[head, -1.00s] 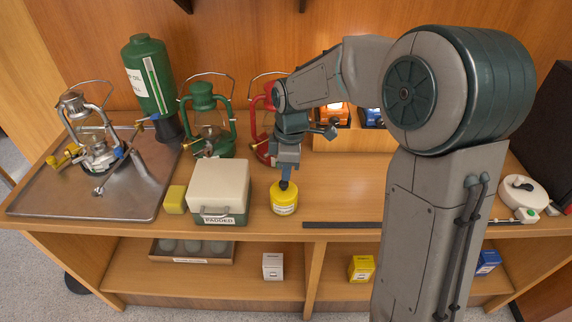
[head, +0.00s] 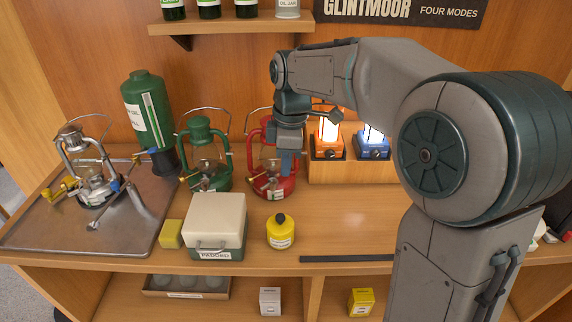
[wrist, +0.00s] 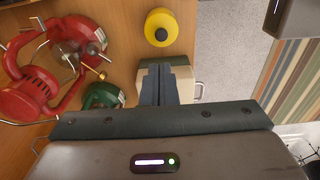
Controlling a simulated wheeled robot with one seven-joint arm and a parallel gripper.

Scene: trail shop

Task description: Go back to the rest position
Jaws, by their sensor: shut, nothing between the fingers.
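My gripper (head: 287,172) is raised above the counter (head: 345,225) in the head view, in front of the red lantern (head: 266,184). Its fingers point down and are shut and empty. They also show closed together in the wrist view (wrist: 158,85). The yellow round container with a dark cap (head: 281,233) stands upright on the counter below my gripper, apart from it. It also shows at the top of the wrist view (wrist: 161,27).
A white padded box (head: 216,222) and yellow block (head: 171,234) stand left of the container. A green lantern (head: 204,160), green canister (head: 147,108) and metal tray (head: 120,232) are farther left. Orange (head: 328,147) and blue (head: 373,144) lanterns stand behind. A shelf (head: 232,24) hangs above.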

